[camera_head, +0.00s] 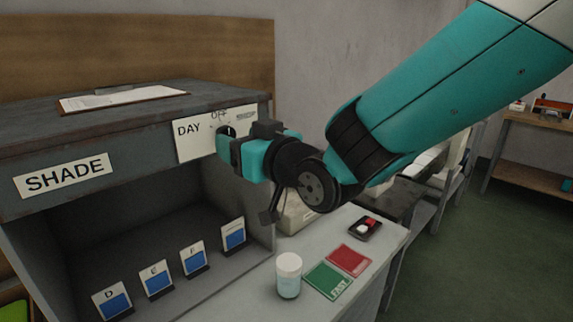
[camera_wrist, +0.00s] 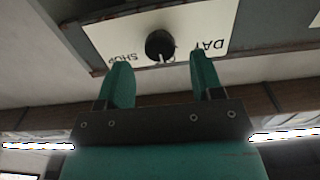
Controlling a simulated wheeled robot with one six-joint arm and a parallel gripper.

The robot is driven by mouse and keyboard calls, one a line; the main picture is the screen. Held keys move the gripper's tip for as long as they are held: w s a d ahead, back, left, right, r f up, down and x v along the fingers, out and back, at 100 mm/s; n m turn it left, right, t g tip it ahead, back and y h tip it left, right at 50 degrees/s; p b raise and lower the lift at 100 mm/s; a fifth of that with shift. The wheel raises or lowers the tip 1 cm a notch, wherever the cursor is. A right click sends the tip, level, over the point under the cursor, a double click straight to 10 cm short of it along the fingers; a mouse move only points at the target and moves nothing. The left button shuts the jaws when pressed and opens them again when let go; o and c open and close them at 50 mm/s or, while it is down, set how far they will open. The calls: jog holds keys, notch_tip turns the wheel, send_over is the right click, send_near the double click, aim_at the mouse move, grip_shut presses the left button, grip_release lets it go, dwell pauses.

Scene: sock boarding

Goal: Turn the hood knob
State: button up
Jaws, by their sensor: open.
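The hood knob (camera_wrist: 160,45) is a round black knob on a white label plate marked DAY and SHOP in the wrist view, where the picture is upside down. In the head view the plate (camera_head: 186,149) also reads OFF, and the knob (camera_head: 226,131) is mostly hidden behind my gripper. My gripper (camera_wrist: 159,75) is open, its two teal fingers pointing at the plate with the knob just beyond and between the tips. It also shows in the head view (camera_head: 232,155), in front of the plate. I cannot tell whether a finger touches the knob.
The hood (camera_head: 130,112) has a SHADE label and a clipboard (camera_head: 115,98) on top. Several lettered cards with blue swatches (camera_head: 156,279) stand inside it. A white-capped jar (camera_head: 289,276), green card (camera_head: 328,281) and red card (camera_head: 348,260) are on the counter below my gripper.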

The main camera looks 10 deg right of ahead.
jog(key=b+v, duration=0.7)
jog(key=v, duration=0.6)
jog(key=shift+s+d, duration=0.2)
jog(key=shift+f, duration=0.1)
